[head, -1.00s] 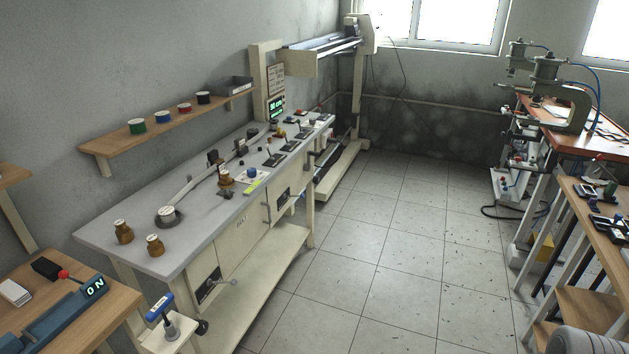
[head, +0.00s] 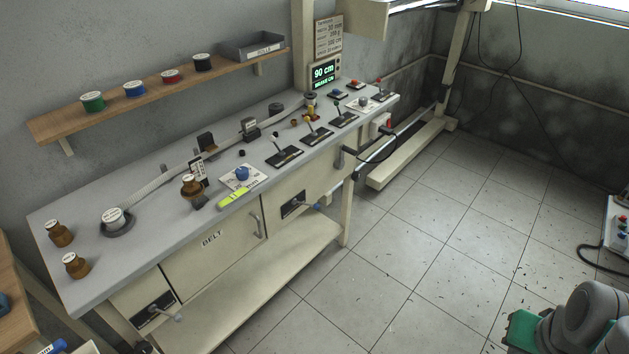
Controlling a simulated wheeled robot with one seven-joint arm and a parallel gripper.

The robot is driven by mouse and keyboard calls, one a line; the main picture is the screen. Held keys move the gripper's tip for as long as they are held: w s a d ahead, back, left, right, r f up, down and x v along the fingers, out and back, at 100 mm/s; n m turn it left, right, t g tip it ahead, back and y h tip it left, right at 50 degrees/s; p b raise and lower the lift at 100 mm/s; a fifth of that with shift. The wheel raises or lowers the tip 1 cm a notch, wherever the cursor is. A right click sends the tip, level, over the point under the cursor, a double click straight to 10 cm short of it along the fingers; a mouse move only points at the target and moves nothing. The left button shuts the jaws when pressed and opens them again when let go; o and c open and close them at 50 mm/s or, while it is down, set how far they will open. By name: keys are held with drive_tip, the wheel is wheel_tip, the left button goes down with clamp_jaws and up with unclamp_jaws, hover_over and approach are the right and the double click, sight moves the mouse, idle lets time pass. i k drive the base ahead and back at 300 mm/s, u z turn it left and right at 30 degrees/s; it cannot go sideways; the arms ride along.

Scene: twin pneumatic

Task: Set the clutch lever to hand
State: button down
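A long grey-topped bench (head: 85,225) carries several small upright levers on black plates: a left one (head: 283,150), a middle one (head: 312,133) and a right one (head: 343,112). Two more levers are on the bench front: one with a pale handle (head: 157,310) at lower left and one with a blue tip (head: 297,206) near the middle. Their labels are too small to read, so I cannot tell which is the clutch lever or its setting. Part of my grey arm shows at the lower right, over the floor and apart from the bench. My gripper is not clearly in view.
A wall shelf (head: 150,102) holds spools and a grey tray (head: 252,46).

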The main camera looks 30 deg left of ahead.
sight(316, 206)
drive_tip(key=u, duration=0.55)
drive_tip(key=i, duration=1.05)
drive_tip(key=u, duration=1.6)
drive_tip(key=i, duration=0.7)
drive_tip(key=u, duration=0.5)
